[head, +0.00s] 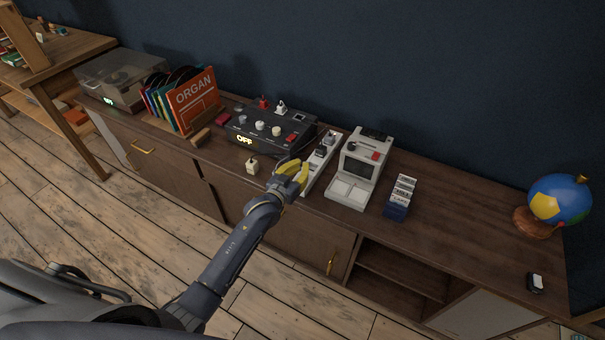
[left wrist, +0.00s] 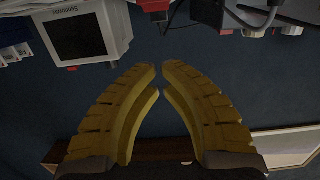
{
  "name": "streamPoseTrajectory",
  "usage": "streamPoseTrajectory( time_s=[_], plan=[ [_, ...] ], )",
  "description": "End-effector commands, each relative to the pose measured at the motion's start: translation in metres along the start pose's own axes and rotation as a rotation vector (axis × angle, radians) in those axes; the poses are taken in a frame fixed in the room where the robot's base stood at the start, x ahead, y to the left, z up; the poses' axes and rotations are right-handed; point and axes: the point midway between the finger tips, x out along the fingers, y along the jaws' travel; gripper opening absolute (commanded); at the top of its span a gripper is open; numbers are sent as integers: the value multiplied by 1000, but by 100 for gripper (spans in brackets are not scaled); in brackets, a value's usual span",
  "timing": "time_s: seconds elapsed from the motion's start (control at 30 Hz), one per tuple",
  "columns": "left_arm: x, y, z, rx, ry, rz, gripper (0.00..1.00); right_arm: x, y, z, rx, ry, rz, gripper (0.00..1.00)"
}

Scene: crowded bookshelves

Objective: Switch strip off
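The power strip (head: 315,174) is a pale, narrow bar lying front to back on the cabinet, between the dark control box and the white computer. Dark and pale plugs (head: 325,145) sit along its far part. My left gripper (head: 304,172), with yellow fingers, is at the strip's near left side and hides part of it. The strip's switch cannot be made out. In the left wrist view the gripper's fingertips (left wrist: 161,72) nearly meet, with nothing between them. A dark and red part (left wrist: 156,8) shows beyond the tips. My right gripper is not in view.
The control box (head: 262,128) with an OFF display stands left of the strip. The white computer (head: 357,168) stands close on the right, with a card box (head: 401,196) beyond it. A small cream block (head: 252,165) is near the cabinet edge.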

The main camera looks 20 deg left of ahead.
Motion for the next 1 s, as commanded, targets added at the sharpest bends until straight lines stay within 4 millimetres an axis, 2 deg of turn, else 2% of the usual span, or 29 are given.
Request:
streamPoseTrajectory(
  time_s=[0.03,0.1,0.2,0.4,0.87,1.0],
  plan=[
    [9,0,-1,0,1,0,0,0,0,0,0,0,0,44],
    [8,0,13,0,-4,0,0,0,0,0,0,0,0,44],
    [10,0,23,-1,-1,-1,0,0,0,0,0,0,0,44],
    [14,0,35,0,0,0,0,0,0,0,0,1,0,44],
    [14,0,38,0,1,0,0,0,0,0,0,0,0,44],
    [22,12,38,1,-16,19,0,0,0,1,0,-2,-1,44]
  ],
)
